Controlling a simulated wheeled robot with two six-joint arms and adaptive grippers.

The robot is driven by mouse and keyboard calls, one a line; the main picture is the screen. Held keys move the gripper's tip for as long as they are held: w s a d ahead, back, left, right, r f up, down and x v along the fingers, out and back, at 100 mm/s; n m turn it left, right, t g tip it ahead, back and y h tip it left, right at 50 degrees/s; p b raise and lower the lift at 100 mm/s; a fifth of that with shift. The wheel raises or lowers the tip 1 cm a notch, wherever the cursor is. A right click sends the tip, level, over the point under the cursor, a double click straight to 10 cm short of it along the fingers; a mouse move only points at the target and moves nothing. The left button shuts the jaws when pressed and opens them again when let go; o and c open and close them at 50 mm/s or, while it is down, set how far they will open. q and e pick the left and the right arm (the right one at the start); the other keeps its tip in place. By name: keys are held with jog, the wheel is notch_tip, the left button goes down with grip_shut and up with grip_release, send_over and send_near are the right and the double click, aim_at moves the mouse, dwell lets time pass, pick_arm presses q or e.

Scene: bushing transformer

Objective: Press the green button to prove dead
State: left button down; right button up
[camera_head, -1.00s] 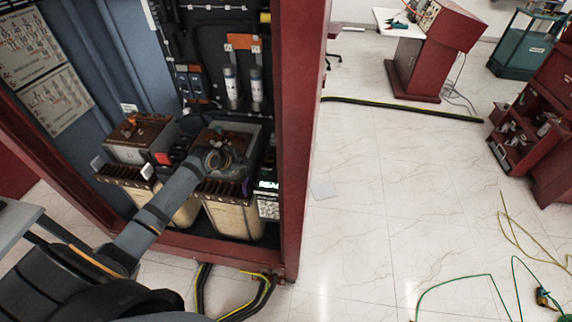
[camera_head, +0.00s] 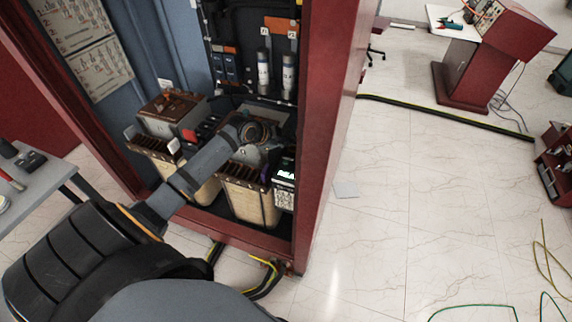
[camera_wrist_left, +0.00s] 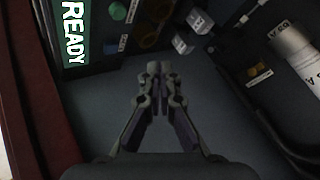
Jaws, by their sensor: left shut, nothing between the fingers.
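A dark box with a lit screen (camera_head: 285,176) stands inside the cabinet at its lower right. In the left wrist view its screen (camera_wrist_left: 75,32) reads READY. Beside the screen is a round green button (camera_wrist_left: 117,11) near the top edge, with a darker round button (camera_wrist_left: 110,46) below it. My left gripper (camera_wrist_left: 160,68) is shut and empty, with its tips to the right of the buttons and apart from them in the picture. My right gripper is not in view.
The red cabinet frame (camera_head: 325,140) stands close on the right of the arm. Transformer blocks (camera_head: 172,115) and upright white cylinders (camera_head: 263,72) are around it. A grey table (camera_head: 40,185) is at left. The tiled floor at right is mostly clear.

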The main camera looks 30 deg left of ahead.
pick_arm(q)
jog(key=b, duration=0.4)
send_over(284, 164)
notch_tip(284, 164, down, 6)
jog(key=shift+r, duration=0.15)
jog(key=shift+f+b, duration=0.45)
jog(key=shift+f, duration=0.2)
dwell(0.4)
jog(key=shift+f, duration=0.35)
jog(key=shift+f+b, duration=0.4)
jog(key=shift+f, duration=0.1)
dwell(0.5)
jog(key=shift+r, duration=0.15)
jog(key=shift+r+p, duration=0.8)
jog(key=shift+p, duration=0.05)
